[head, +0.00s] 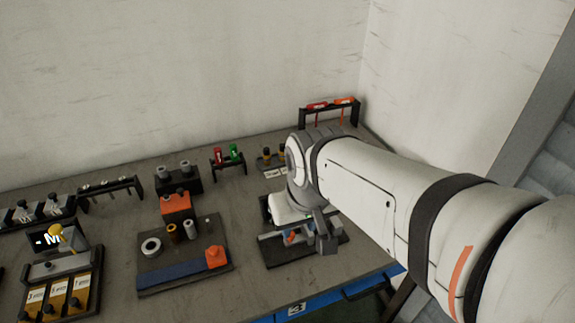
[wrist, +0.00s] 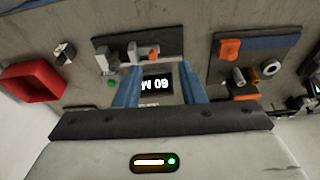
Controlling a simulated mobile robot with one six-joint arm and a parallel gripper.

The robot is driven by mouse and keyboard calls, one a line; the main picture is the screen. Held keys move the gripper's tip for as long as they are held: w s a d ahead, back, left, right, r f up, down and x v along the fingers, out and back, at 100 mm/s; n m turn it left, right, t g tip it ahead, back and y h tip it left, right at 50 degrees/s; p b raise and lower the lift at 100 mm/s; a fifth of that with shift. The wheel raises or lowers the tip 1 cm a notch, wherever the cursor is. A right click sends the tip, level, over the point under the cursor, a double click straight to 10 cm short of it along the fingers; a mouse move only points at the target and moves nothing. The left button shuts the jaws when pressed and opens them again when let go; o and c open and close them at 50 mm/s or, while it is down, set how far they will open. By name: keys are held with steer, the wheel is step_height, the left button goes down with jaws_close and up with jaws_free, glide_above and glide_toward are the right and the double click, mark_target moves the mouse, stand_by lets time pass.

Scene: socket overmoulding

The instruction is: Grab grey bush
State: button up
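A small grey bush (head: 190,229) stands upright on a dark board (head: 150,284) left of my arm in the head view. A bronze bush (head: 172,232) stands just to its left. In the wrist view the grey bush (wrist: 238,76) is right of my gripper (wrist: 160,88), beside the bronze bush (wrist: 253,76). My gripper's blue fingers are apart, with nothing seen held between them. In the head view my gripper (head: 325,233) is above another dark board at the right, well away from the grey bush.
The grey bush's board also carries a white ring (head: 150,246), an orange block (head: 215,256) and a blue strip (head: 183,275). Behind it, an orange block (head: 176,204) and a black holder (head: 178,182) with grey cylinders stand close. A red bin (wrist: 33,82) is left in the wrist view.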

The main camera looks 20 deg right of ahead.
steer(key=shift+o, duration=0.4)
steer(key=shift+o, duration=0.7)
steer(key=shift+w+d, duration=0.1)
steer(key=shift+w, duration=0.1)
steer(key=w+d+f+n+g, duration=0.1)
steer(key=w+d+f, duration=0.1)
steer(key=w+d, duration=0.2)
steer(key=w+d+f+g+p, duration=0.1)
steer(key=w+d+f, duration=0.2)
steer(key=w+d, duration=0.1)
steer(key=w+d+f+n+p, duration=0.1)
steer(key=w+d+f, duration=0.1)
steer(key=w+d, duration=0.1)
steer(key=shift+w+d+f+n+g, duration=0.2)
steer(key=shift+w+d+n+g, duration=0.15)
steer(key=shift+w, duration=0.2)
steer(key=shift+d+f, duration=0.15)
steer(key=shift+f, duration=0.2)
step_height(320, 180, down, 7)
steer(key=shift+d+f+p, duration=0.15)
steer(key=shift+f+p, duration=0.05)
steer(key=shift+p, duration=0.25)
steer(key=shift+c, duration=0.4)
jaws_close()
